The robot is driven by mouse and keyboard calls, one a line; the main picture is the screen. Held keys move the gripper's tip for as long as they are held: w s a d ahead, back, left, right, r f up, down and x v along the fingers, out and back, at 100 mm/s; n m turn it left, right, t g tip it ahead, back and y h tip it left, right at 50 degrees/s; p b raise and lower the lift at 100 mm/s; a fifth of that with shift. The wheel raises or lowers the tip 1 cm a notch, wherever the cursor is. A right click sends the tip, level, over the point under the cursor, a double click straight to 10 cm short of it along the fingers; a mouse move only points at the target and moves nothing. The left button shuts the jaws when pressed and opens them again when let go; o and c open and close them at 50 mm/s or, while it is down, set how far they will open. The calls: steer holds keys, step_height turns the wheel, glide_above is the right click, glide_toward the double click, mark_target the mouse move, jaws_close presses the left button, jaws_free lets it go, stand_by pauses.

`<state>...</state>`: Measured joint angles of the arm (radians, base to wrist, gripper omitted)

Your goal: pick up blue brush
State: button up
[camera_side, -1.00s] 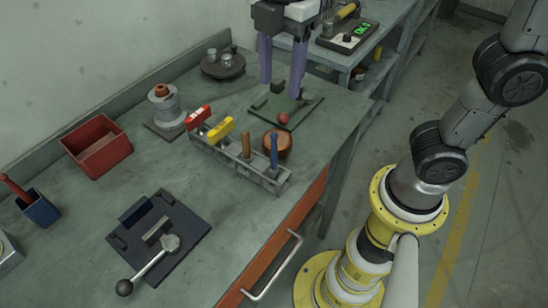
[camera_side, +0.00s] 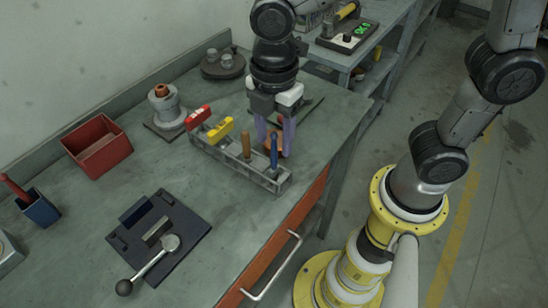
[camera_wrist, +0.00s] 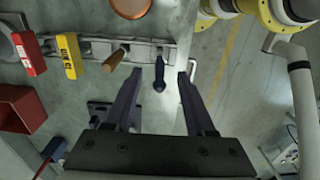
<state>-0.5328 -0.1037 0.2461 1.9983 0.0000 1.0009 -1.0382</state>
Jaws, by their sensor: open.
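The blue brush (camera_side: 274,153) stands upright at the right end of the grey rack (camera_side: 207,150) in the side view. In the wrist view my gripper (camera_wrist: 161,75) is open, with a gap on both sides of the handle. I cannot tell whether a finger touches the brush.
The same rack holds a wooden handle (camera_side: 246,145), a yellow-handled tool (camera_side: 221,129) and a red-handled tool (camera_side: 198,118). A copper bowl (camera_wrist: 130,6) is just behind the rack. A red bin (camera_side: 97,146) and dark fixture plate (camera_side: 184,240) lie left, with clear bench between.

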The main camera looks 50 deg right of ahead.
mark_target(274, 160)
steer(key=shift+f, duration=1.45)
steer(key=shift+c, duration=0.2)
jaws_close()
